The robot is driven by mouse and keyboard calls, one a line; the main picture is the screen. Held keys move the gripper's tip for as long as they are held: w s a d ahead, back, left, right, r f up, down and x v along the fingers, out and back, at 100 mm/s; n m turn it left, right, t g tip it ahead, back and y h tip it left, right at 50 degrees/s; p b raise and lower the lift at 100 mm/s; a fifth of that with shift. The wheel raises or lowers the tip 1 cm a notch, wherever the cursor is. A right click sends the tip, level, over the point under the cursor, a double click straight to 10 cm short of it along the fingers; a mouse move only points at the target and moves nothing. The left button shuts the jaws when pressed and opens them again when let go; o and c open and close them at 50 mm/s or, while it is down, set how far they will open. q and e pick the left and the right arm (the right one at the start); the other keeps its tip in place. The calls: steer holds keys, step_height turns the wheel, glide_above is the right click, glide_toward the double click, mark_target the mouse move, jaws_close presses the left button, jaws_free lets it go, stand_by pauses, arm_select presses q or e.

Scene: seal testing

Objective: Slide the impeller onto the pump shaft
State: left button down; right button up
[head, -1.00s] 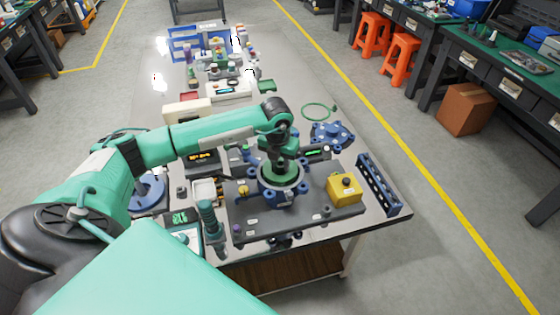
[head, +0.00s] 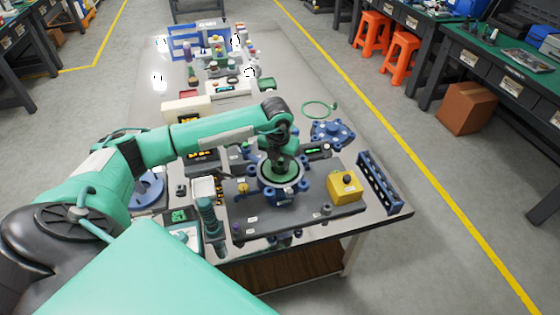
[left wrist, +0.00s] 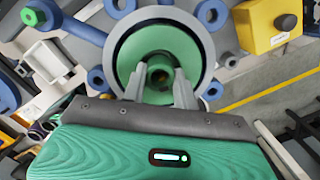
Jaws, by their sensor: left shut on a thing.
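The blue pump housing (head: 285,193) stands on a dark base plate; its round open mouth also shows in the left wrist view as a pale ring (left wrist: 206,42). The green impeller (left wrist: 142,42) lies within that ring as seen from my wrist, and its green rim (head: 266,177) shows at the housing mouth in the head view. My left gripper (left wrist: 160,84) points down over the housing, its two fingers shut on the impeller's hub. A dark, brassy centre shows between the fingers. The pump shaft cannot be told apart there, and how deep the impeller sits is unclear.
A yellow box with a black knob (head: 345,187) stands right of the housing. A blue rack (head: 379,184) lies near the right table edge. A blue flanged part (head: 331,133) lies behind. A white bin (head: 203,188) and a green-handled tool (head: 207,215) stand to the left.

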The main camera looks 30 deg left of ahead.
arm_select(q)
steer(key=shift+f+b, duration=0.55)
steer(key=shift+b, duration=0.1)
stand_by(1.2)
steer(key=c, duration=1)
jaws_free()
step_height(320, 180, up, 9)
steer(key=p, duration=0.4)
